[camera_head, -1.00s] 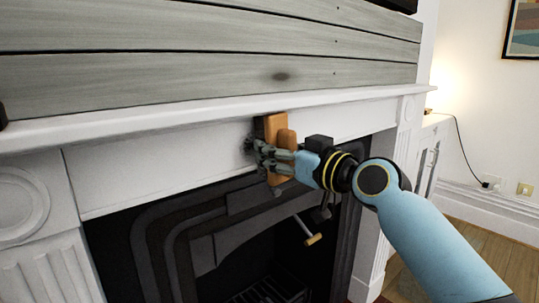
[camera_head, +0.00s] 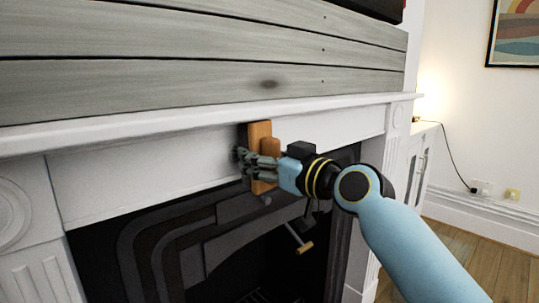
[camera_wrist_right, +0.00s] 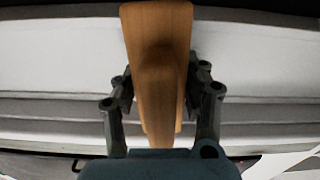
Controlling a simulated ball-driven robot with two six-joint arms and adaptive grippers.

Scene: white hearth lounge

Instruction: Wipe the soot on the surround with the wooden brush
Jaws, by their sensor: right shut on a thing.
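The wooden brush (camera_head: 260,135) is upright against the white surround (camera_head: 130,182), on the panel below the mantel shelf. My right gripper (camera_head: 258,168) is shut on the brush's handle; its arm comes in from the right. In the right wrist view the brush (camera_wrist_right: 158,60) runs up the middle between the two dark fingers (camera_wrist_right: 160,100). The brush hides the panel behind it, and I cannot tell whether its bristles touch. A faint grey smudge shows on the panel just left of the brush. My left gripper is not in view.
The mantel shelf (camera_head: 180,128) juts out above the brush. Grey boards (camera_head: 150,85) with a dark knot rise above it. The dark fireplace opening (camera_head: 235,255) with a wooden-handled tool (camera_head: 303,247) lies below. A low white cabinet (camera_head: 422,155) stands at right.

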